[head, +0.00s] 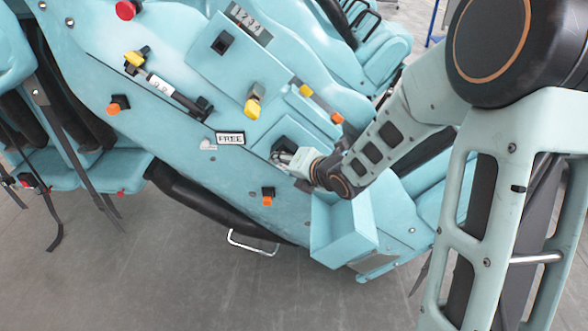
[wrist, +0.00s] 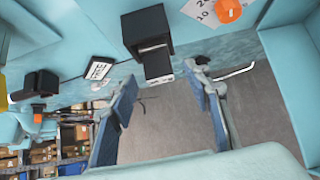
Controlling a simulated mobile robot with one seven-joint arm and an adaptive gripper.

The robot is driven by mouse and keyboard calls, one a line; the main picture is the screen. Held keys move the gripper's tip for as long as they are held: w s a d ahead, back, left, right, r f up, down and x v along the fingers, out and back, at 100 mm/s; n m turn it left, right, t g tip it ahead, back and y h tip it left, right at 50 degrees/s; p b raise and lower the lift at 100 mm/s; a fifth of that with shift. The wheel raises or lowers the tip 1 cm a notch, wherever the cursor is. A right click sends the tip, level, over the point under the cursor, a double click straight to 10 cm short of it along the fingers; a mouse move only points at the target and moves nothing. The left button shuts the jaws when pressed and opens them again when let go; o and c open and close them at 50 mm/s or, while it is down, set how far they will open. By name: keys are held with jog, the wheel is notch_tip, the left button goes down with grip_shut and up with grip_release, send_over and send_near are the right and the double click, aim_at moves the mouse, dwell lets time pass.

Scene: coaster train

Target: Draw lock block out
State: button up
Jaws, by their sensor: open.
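In the wrist view, a dark grey block (wrist: 157,62) with a pale edge sticks partly out of a square black housing (wrist: 147,24) on the light blue panel. I take it to be the lock block. My gripper (wrist: 163,77) is open, with one blue-padded finger on each side of the block's line. The block's outer end lies near the gap between the fingertips; I see no contact. In the head view, my gripper (head: 284,157) is at the panel beside the black housing (head: 298,134). The block cannot be made out there.
A FREE sign (head: 230,138) is left of my gripper. Orange-tipped latches (head: 268,196), a yellow-headed lever (head: 254,103) and a red knob (head: 126,10) stick out from the panel. A light blue open box (head: 343,235) juts out below my wrist. Open floor lies below.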

jog(key=shift+x, duration=0.9)
grip_shut()
